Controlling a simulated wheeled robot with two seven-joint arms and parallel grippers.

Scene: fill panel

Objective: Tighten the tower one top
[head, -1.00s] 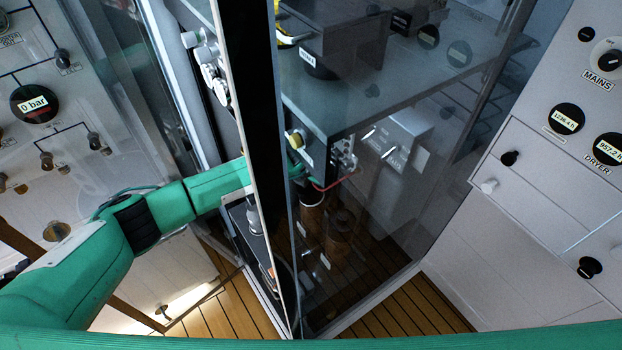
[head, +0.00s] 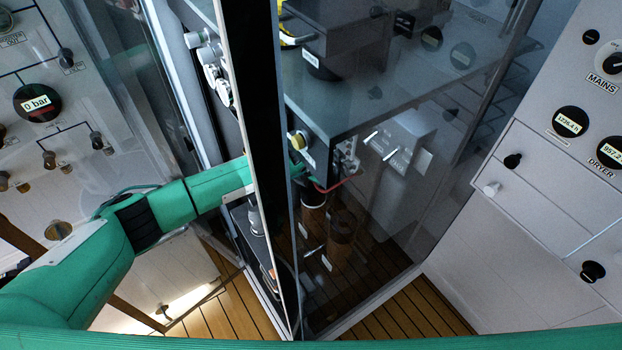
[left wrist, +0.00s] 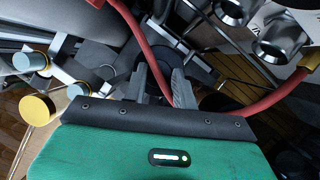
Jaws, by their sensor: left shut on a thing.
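My left arm reaches from the left behind the dark door post, so in the head view the gripper is mostly hidden. In the left wrist view my left gripper (left wrist: 168,88) has its two grey fingers close together on a dark round part (left wrist: 150,62), which seems to be the tower one top. The fingers cover much of it, and how tight it sits cannot be told. Two brown cylinders, apparently the towers, stand low behind the glass: one (head: 313,193) near the post and one (head: 341,228) to its right. My right gripper is not in view.
Valves with a yellow-capped knob (left wrist: 37,109) sit at left in the wrist view. The glass door and dark post (head: 262,120) stand close to my arm. A gauge (head: 37,102) reads 0 bar.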

